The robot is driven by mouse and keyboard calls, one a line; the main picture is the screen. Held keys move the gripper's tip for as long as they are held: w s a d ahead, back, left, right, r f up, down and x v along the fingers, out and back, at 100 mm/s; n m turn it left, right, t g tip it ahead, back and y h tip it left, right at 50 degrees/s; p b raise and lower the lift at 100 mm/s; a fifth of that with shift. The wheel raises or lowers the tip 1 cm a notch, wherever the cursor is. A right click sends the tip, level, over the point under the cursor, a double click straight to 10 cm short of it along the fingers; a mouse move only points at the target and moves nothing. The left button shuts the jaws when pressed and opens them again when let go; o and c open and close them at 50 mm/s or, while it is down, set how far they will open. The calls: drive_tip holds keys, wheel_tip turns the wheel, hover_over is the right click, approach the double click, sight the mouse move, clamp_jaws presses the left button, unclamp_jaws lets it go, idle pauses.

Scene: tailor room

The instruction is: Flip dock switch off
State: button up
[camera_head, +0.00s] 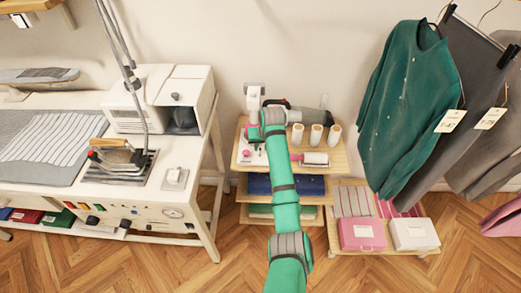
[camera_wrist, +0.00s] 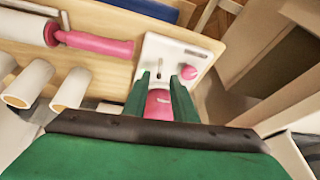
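A white dock plate (camera_wrist: 162,50) lies at the edge of the wooden shelf top, with a small slot and a round pink knob (camera_wrist: 188,72). A pink part (camera_wrist: 160,103) with a pale mark shows between my gripper's fingers in the wrist view; whether they touch it is unclear. My gripper (camera_wrist: 159,76) has its two green fingers apart, over the dock plate. In the head view the dock plate (camera_head: 251,156) shows left of my arm, which hides part of it. I cannot tell the switch's setting.
A lint roller with a pink handle (camera_wrist: 95,43) and several white rolls (camera_head: 316,134) share the wooden shelf top. The white ironing table (camera_head: 205,180) stands left. Hanging clothes (camera_head: 403,100) are right. Bare floor lies in front.

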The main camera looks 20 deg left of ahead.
sight(260, 153)
drive_tip(key=shift+x, duration=2.2)
clamp_jaws()
drive_tip(key=t, duration=0.1)
drive_tip(key=s+t+y, duration=0.1)
drive_tip(key=t, duration=0.1)
drive_tip(key=s+t, duration=0.1)
drive_tip(key=shift+d+f+t, duration=0.2)
drive_tip(key=shift+d+t, duration=0.1)
drive_tip(key=shift+s+d+f+n+t+y, duration=0.1)
drive_tip(key=shift+s+t+y, duration=0.2)
drive_tip(key=shift+t, duration=0.45)
drive_tip(key=shift+s+d+f+n+t+y, duration=0.15)
drive_tip(key=shift+t+y, duration=0.3)
drive_tip(key=shift+t, duration=0.25)
drive_tip(key=shift+s+f+n+t+y, duration=0.15)
drive_tip(key=shift+t+y, duration=0.2)
drive_tip(key=shift+t, duration=0.4)
